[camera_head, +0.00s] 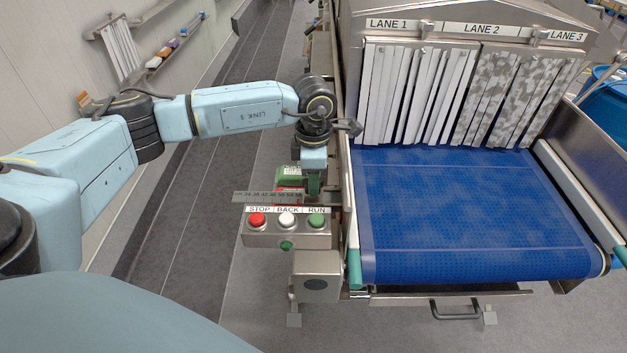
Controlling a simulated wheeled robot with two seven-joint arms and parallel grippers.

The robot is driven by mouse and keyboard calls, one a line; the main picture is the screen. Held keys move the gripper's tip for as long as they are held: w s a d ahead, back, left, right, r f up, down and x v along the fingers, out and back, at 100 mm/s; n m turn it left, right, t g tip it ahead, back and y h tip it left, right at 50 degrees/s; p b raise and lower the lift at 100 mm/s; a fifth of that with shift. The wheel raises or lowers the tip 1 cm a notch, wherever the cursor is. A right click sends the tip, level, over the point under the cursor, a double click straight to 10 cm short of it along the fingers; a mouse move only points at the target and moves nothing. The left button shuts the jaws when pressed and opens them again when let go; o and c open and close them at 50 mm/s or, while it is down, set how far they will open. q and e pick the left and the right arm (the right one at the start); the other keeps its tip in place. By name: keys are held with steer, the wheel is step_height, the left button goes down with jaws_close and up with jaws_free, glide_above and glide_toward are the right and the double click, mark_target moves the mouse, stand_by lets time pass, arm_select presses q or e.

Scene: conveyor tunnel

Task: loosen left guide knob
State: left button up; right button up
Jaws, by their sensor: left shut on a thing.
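My left arm reaches in from the left, and its wrist hangs down over the left side of the conveyor. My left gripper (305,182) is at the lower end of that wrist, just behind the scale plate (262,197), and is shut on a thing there. The left guide knob is mostly hidden by the wrist and gripper, so its turn cannot be seen. A green part and a bit of red show beside the gripper above the scale plate. My right gripper is not in view.
A control box (290,238) with red STOP, white BACK and green RUN buttons sits just in front of the scale plate. The blue belt (460,215) is empty. Strip curtains (415,95) hang at the tunnel mouth under the lane labels. A wall shelf (170,45) holds small items.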

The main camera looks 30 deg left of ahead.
arm_select(q)
steer(key=n+b, duration=0.2)
steer(key=n, duration=0.8)
steer(key=shift+a+b, duration=0.1)
steer(key=shift+b, duration=0.3)
steer(key=n, duration=0.3)
steer(key=shift+n, duration=0.4)
steer(key=n, duration=0.6)
steer(key=shift+r, duration=0.1)
steer(key=n, duration=0.6)
steer(key=shift+a+n, duration=0.1)
steer(key=shift+n, duration=0.2)
steer(key=o, duration=1)
